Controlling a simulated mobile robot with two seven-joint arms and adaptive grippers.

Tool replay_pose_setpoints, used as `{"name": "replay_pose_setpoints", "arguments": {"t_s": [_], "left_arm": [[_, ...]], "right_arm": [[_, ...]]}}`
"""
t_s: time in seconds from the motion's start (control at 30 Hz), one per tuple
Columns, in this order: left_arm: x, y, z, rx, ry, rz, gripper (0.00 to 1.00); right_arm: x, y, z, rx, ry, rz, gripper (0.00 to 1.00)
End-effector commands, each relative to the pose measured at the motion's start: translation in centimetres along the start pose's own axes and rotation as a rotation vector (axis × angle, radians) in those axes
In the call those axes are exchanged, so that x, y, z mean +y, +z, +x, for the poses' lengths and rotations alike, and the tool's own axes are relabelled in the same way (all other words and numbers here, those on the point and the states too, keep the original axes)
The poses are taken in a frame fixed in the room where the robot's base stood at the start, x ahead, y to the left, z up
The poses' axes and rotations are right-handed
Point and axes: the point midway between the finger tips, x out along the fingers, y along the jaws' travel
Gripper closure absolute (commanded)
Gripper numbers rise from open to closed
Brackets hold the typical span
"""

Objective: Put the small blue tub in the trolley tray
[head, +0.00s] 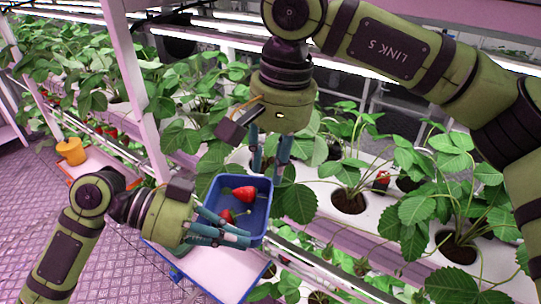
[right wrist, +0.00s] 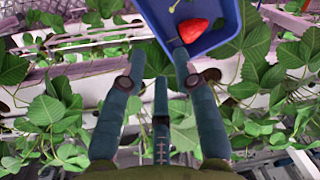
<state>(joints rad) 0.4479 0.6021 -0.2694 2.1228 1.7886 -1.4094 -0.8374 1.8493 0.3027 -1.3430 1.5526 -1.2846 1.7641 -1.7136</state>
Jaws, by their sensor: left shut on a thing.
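The small blue tub (head: 262,193) holds two red strawberries (head: 244,194). My left gripper (head: 245,238) is shut on the tub's near wall and holds it up, slightly tilted. My right gripper (head: 270,160) points down just behind the tub's far edge, its fingers spread with nothing between them. In the right wrist view the tub (right wrist: 222,42) is at the top, close beyond the fingers (right wrist: 160,90). A pale tray with a blue edge (head: 205,268) lies below the tub, partly hidden by my left gripper; I cannot tell whether it is the trolley tray.
White planting gutters (head: 400,208) with strawberry plants run along the right and back. A pink post (head: 147,135) stands behind my left arm. Open floor (head: 40,210) is at the left.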

Motion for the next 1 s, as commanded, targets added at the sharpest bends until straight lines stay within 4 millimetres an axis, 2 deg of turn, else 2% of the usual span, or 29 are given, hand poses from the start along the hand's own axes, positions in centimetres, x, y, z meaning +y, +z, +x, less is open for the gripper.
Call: {"name": "replay_pose_setpoints", "arguments": {"t_s": [0.17,0.4,0.6,0.8,1.0], "left_arm": [[0.0,0.0,0.0,0.0,0.0,0.001,1.0],[0.0,0.0,0.0,0.001,0.0,0.001,1.0],[0.0,-0.1,0.0,0.002,0.0,0.002,1.0],[0.0,-0.1,0.0,0.004,0.0,0.003,1.0],[0.0,-0.2,0.0,0.004,0.001,0.004,1.0]], "right_arm": [[0.1,0.1,2.6,-0.005,0.001,0.0,0.7],[0.0,0.1,7.3,-0.006,-0.002,0.0,0.7],[-0.1,0.1,10.2,-0.006,-0.004,0.0,0.7],[-0.2,0.1,11.4,-0.004,-0.006,0.0,0.7],[-0.2,0.1,11.5,-0.004,-0.006,0.0,0.7]]}}
